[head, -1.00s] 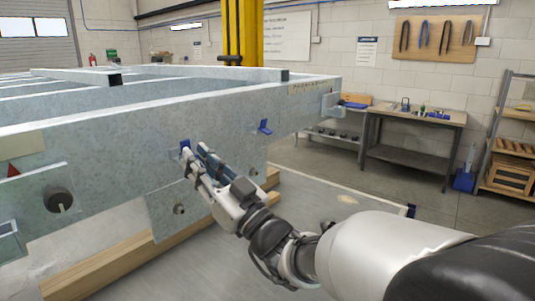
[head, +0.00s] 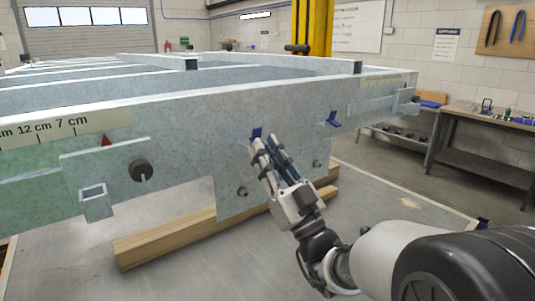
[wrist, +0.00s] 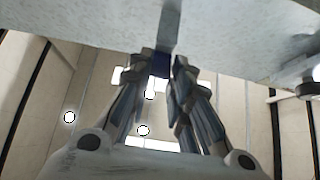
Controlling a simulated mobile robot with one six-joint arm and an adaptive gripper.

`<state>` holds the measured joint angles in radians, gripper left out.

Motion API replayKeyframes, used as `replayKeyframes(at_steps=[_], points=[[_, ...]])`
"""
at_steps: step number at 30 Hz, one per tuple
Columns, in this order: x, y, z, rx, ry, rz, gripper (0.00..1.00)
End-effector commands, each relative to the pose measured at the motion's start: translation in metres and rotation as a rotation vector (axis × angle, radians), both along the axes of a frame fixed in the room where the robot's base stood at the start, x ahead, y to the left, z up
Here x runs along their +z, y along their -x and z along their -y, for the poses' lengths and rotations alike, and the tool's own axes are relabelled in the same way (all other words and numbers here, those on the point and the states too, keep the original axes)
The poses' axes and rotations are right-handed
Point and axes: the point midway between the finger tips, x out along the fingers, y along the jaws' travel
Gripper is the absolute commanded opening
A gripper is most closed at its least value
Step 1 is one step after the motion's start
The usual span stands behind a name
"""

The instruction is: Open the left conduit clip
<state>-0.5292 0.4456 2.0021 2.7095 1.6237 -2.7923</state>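The left conduit clip (head: 256,134) is a small blue piece on the side of the grey trailer beam (head: 205,125). My gripper (head: 264,146) points up at it, with its fingertips right at the clip. In the wrist view the blue of the clip (wrist: 161,65) shows in the narrow gap between my two fingertips (wrist: 163,68), just under the beam's edge. The fingers are drawn close together. Whether they press on the clip is hidden. A second blue clip (head: 333,119) sits farther right on the beam, clear of my gripper.
A black round knob (head: 142,170) and a square bracket (head: 94,192) stick out of the beam at the left. A plate with bolts hangs below the clip. A timber (head: 165,238) lies under the frame. A workbench (head: 487,155) stands at the right. The floor between is clear.

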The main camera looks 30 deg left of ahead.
Motion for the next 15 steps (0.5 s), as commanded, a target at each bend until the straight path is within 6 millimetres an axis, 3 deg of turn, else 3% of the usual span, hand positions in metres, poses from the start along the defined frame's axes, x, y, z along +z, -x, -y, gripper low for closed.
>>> replayKeyframes(at_steps=[9, 15], points=[[0.0007, 0.0001, 0.0000, 0.001, -0.001, 0.001, 0.39], [0.0007, 0.0002, 0.0000, 0.001, -0.001, 0.001, 0.39]])
